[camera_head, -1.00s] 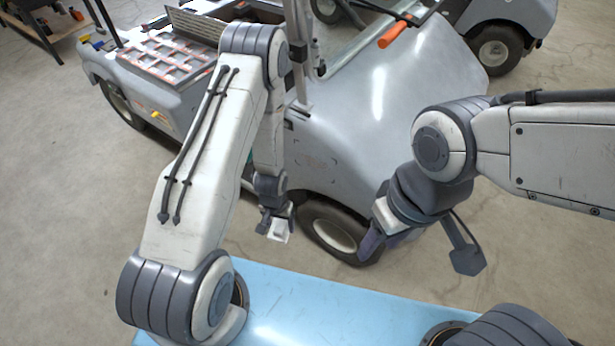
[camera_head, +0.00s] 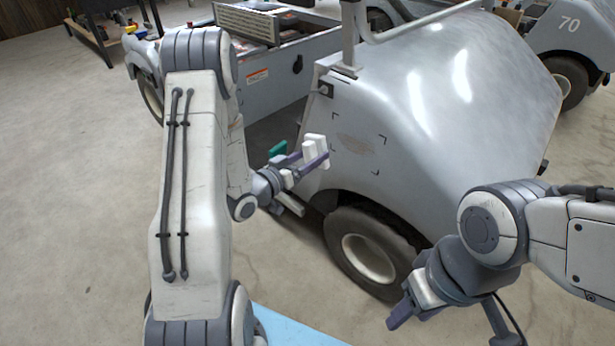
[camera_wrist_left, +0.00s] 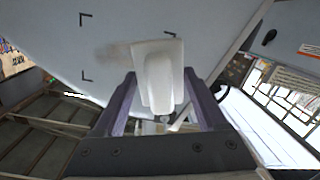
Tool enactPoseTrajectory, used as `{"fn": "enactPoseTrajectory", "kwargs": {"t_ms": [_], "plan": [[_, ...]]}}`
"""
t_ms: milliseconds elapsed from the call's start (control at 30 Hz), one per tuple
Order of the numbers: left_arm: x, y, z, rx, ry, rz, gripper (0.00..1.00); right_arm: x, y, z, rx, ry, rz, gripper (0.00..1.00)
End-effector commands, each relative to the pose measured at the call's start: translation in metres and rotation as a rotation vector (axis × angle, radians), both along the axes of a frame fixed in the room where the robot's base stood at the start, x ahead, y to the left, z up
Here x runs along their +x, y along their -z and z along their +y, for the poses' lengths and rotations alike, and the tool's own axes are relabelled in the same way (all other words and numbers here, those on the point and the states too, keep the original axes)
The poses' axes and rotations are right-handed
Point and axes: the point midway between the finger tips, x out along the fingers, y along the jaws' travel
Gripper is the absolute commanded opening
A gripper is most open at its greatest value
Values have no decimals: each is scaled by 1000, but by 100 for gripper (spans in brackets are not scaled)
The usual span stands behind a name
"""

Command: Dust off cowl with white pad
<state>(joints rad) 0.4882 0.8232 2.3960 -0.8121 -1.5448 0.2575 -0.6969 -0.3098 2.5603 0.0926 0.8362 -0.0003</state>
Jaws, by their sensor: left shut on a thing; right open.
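The white pad (camera_head: 315,151) is held in my left gripper (camera_head: 304,160), which is shut on it. The cart's grey cowl (camera_head: 440,110) fills the middle and right of the head view. A faint brownish dusty patch (camera_head: 356,143) lies on the cowl's side between dark corner marks. The pad is just left of this patch; I cannot tell whether it touches the cowl. In the left wrist view the pad (camera_wrist_left: 158,78) stands between the two fingers and partly covers the smudge (camera_wrist_left: 115,54). My right gripper (camera_head: 412,300) is open and empty, low in front of the front wheel.
The cart's front wheel (camera_head: 369,252) is below the cowl. An orange-labelled side panel (camera_head: 275,85) and cargo bed lie behind my left arm. Another cart (camera_head: 575,35) marked 70 stands at the back right. Concrete floor (camera_head: 80,200) is clear at the left.

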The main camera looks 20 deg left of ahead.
Motion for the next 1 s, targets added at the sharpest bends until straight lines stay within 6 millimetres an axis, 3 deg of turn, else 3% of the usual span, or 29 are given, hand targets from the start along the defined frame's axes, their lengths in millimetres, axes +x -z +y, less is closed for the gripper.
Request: {"fn": "enactPoseTrajectory", "kwargs": {"t_ms": [33, 167, 333, 700, 1000], "plan": [[-2, 3, 2, -8, 4, -29, 30, 0, 16, 0, 1, 0, -1, 50], [-6, -6, 3, -21, 17, -68, 30, 0, 23, 0, 1, 0, -1, 50], [-2, -12, 0, -27, 24, -80, 30, 0, 22, 0, 1, 0, -1, 50], [33, -11, -13, -26, 24, -78, 30, 0, 19, 0, 1, 0, -1, 50], [49, -11, -18, -26, 22, -77, 30, 0, 19, 0, 1, 0, -1, 50]]}}
